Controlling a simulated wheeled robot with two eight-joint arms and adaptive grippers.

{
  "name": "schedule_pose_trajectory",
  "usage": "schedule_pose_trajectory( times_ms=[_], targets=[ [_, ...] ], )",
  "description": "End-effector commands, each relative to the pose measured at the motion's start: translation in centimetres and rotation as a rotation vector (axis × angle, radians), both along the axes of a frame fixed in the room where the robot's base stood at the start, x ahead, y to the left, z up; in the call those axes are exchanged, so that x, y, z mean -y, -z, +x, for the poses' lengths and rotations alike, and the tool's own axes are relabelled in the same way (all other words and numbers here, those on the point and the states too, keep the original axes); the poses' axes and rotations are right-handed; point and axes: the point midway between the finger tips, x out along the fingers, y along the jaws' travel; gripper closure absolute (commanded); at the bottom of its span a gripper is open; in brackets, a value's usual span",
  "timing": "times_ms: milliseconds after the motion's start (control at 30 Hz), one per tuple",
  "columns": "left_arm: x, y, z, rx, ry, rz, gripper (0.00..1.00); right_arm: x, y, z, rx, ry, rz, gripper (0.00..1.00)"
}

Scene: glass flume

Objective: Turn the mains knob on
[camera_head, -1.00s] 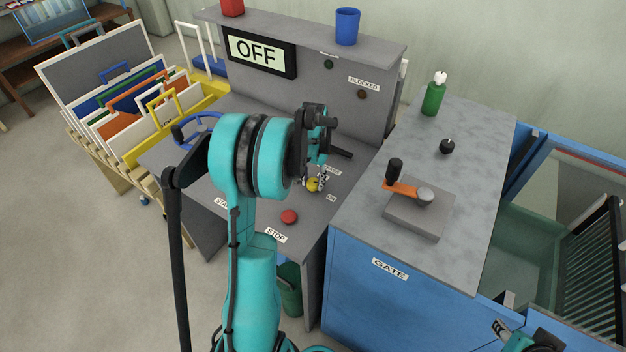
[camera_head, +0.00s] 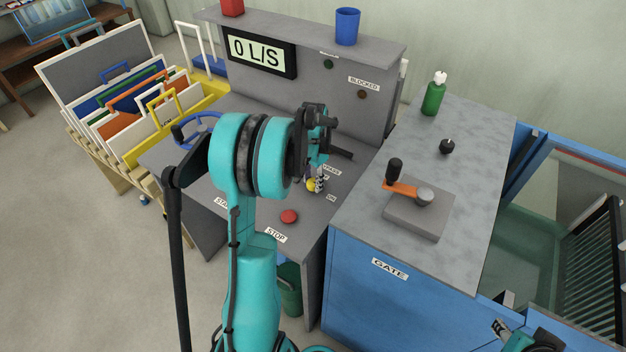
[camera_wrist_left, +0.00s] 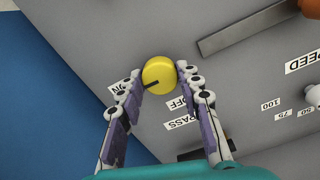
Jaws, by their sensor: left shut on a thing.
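The yellow mains knob (camera_wrist_left: 158,76) sits on the grey console top, between the ON label (camera_wrist_left: 120,87) and the OFF label (camera_wrist_left: 178,103). Its dark pointer mark lies toward the ON label in the left wrist view. My left gripper (camera_wrist_left: 160,80) is shut on the knob, one finger on each side. In the head view the knob (camera_head: 311,185) shows partly below my left gripper (camera_head: 317,184), beside the ON label (camera_head: 331,197). The display (camera_head: 261,51) on the back panel reads 0 L/S.
A red STOP button (camera_head: 289,216) stands near the console's front edge. A blue handwheel (camera_head: 193,130) is at the left. The GATE cabinet with an orange crank (camera_head: 403,188) stands close on the right. A green bottle (camera_head: 433,97) stands farther back.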

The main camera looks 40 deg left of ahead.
Motion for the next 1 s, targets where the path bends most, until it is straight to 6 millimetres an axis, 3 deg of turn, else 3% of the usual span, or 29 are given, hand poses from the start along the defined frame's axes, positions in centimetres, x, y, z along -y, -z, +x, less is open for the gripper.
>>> schedule_pose_trajectory(
  times_ms=[233,267,300,333,700,867,1000],
  targets=[
    [0.0,0.0,0.0,0.0,0.001,0.0,0.94,0.0,0.0,0.0,0.0,0.0,0.0,0.61],
    [0.0,0.0,0.0,0.0,0.001,0.0,0.58,0.0,0.0,0.0,0.0,0.0,0.0,0.61],
    [0.0,0.0,0.0,0.0,0.001,0.0,0.47,0.0,0.0,0.0,0.0,0.0,0.0,0.61],
    [0.0,0.0,0.0,0.0,0.001,0.0,0.44,0.0,0.0,0.0,0.0,0.0,0.0,0.61],
    [0.0,-0.6,0.0,0.0,0.0,0.0,0.44,0.0,0.0,0.0,0.0,0.0,0.0,0.61],
    [0.0,-3.1,0.0,0.0,0.0,0.0,0.44,0.0,0.0,0.0,0.0,0.0,0.0,0.61],
    [0.0,-6.3,0.0,0.0,0.0,0.0,0.44,0.0,0.0,0.0,0.0,0.0,0.0,0.61]
  ],
)
